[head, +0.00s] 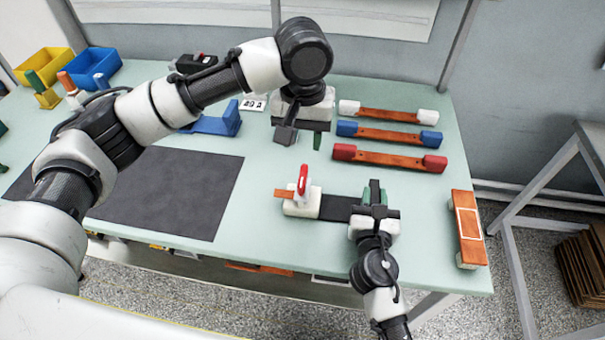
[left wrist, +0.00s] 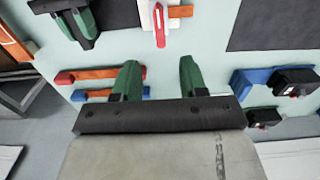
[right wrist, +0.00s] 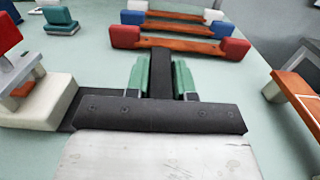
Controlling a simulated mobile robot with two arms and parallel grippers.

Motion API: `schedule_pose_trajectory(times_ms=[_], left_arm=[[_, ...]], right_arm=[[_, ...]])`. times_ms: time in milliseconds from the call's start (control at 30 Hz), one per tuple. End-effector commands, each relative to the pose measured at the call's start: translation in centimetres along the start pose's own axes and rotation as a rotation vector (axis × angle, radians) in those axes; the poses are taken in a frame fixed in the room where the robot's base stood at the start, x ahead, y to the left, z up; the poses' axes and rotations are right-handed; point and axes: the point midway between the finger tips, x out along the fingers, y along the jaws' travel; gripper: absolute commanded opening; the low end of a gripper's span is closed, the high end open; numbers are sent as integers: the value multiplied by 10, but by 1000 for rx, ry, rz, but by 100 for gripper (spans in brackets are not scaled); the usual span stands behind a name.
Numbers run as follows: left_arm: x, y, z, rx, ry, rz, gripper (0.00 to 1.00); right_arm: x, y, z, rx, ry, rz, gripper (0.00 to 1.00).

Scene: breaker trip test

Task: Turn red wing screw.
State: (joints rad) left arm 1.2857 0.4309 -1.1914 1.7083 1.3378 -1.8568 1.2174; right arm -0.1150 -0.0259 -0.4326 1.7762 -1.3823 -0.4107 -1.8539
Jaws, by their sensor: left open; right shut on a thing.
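The red wing screw (head: 303,180) stands upright on a white block with a copper tab, left of a dark flat bar (head: 338,207). It also shows at the top of the left wrist view (left wrist: 160,25) and at the left edge of the right wrist view (right wrist: 8,32). My left gripper (head: 301,138) is open and empty behind the wing screw, apart from it; its green fingertips (left wrist: 160,75) are spread. My right gripper (right wrist: 160,80) is shut on a black upright piece (right wrist: 161,62) at the dark bar's right end. My right gripper partly hides that end.
Copper bars with white (head: 428,117), blue (head: 430,140) and red (head: 434,163) ends lie at the back right. Another copper piece (head: 468,226) lies at the right edge. A dark mat (head: 165,190) lies left. Yellow (head: 42,66) and blue (head: 95,65) bins stand far left.

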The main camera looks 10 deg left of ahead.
Motion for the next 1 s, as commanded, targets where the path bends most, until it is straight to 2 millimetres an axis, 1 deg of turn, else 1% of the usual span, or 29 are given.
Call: schedule_pose_trajectory(times_ms=[167, 400, 500, 600, 700, 1000], left_arm=[[30, -1, 0, -3, -4, 0, 43], [79, 0, 0, -2, -4, 1, 43], [94, 0, 0, -1, -4, 2, 43], [105, 0, 0, -1, -3, 2, 43], [111, 0, 0, -1, -2, 3, 43], [114, 0, 0, -1, -1, 4, 43]], right_arm=[[0, 0, 0, 1, 1, 1, 0], [0, 1, 0, 1, 1, 2, 0], [0, 1, 0, 1, 1, 2, 0], [0, 1, 0, 1, 1, 2, 0], [0, 1, 0, 1, 1, 2, 0], [0, 1, 0, 1, 1, 2, 0]])
